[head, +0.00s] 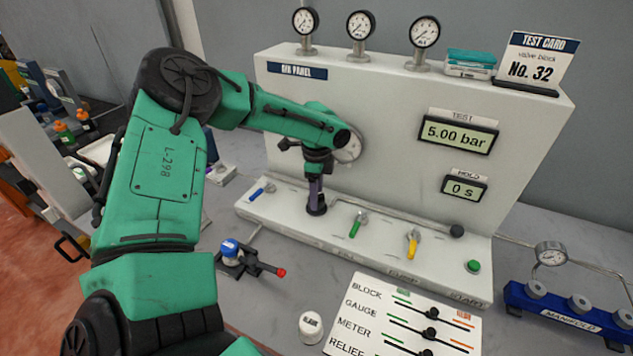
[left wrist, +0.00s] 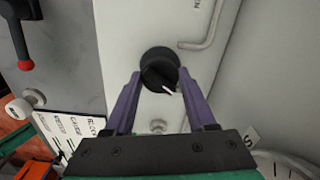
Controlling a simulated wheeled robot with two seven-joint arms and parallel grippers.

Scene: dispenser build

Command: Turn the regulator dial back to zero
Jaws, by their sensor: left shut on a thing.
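The regulator dial (left wrist: 159,62) is a round black knob with a white pointer mark, on the white ledge of the air panel (head: 300,85). In the left wrist view the mark points toward the lower right of the picture. My left gripper (head: 316,200) reaches down from above, and its purple fingers stand on either side of the knob, shut on it. In the head view the fingers and arm hide most of the dial. The test display (head: 459,134) reads 5.00 bar, and the hold display (head: 464,188) reads 0 s. My right gripper is not in view.
Blue (head: 262,191), green (head: 358,224) and yellow (head: 412,242) levers and a green button (head: 473,266) share the ledge. Several gauges stand on top of the panel. A blue manifold (head: 570,322) lies at right, and a slider card (head: 400,322) lies in front.

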